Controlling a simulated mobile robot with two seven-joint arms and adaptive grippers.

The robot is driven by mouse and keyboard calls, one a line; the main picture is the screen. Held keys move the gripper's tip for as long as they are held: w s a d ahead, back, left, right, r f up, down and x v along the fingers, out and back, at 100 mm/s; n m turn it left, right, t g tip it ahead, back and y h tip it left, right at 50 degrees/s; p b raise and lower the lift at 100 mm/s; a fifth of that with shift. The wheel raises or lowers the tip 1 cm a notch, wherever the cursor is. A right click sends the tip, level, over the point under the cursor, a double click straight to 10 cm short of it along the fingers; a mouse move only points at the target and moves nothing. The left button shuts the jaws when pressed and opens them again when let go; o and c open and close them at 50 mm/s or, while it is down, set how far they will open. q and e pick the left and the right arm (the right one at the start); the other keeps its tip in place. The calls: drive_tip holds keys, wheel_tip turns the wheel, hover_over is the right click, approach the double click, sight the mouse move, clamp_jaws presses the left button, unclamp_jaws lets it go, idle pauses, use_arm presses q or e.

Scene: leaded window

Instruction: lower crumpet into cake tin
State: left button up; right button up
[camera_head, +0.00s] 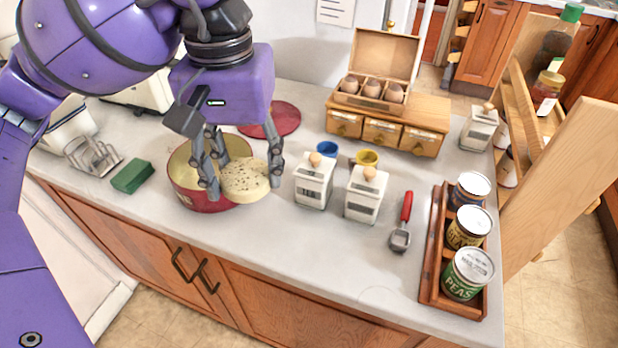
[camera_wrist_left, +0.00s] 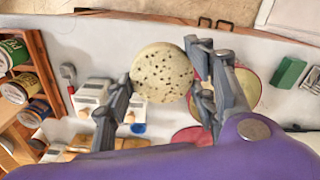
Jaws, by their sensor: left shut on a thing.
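The crumpet (camera_head: 245,181) is a pale round cake with dark holes in its top. My left gripper (camera_head: 240,185) is shut on it, with fingers at its left and right sides. The cake tin (camera_head: 197,198) is a round red tin with a cream inside. In the head view the crumpet overlaps the tin's right part, and its right side reaches past the rim. In the left wrist view the crumpet (camera_wrist_left: 162,73) sits between the fingers, and the tin (camera_wrist_left: 247,88) shows partly behind the right finger. My right gripper is in neither view.
Two white canisters (camera_head: 314,182) (camera_head: 365,196) stand right of the tin, with blue and yellow cups behind. A green sponge (camera_head: 132,176) and a toast rack (camera_head: 92,157) lie left. A red disc (camera_head: 270,119) lies behind. A wooden tray (camera_head: 432,270) holds cans at right.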

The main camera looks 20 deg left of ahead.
use_arm(q)
drive_tip(key=w+a+f+b, duration=0.2)
drive_tip(key=w+a+b, duration=0.2)
drive_tip(key=a, duration=0.4)
drive_tip(key=w+a+f+b, duration=0.2)
drive_tip(key=w+a+b, duration=0.1)
drive_tip(key=w+a, duration=0.4)
drive_tip(key=shift+a+f+b, duration=0.3)
drive_tip(key=shift+a+b, duration=0.1)
drive_tip(key=shift+a, duration=0.15)
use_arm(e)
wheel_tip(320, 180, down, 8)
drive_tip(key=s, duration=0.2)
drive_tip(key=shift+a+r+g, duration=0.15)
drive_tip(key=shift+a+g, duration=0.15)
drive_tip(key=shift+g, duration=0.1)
use_arm(q)
drive_tip(key=shift+f+b, duration=2.2)
drive_tip(key=shift+f, duration=1)
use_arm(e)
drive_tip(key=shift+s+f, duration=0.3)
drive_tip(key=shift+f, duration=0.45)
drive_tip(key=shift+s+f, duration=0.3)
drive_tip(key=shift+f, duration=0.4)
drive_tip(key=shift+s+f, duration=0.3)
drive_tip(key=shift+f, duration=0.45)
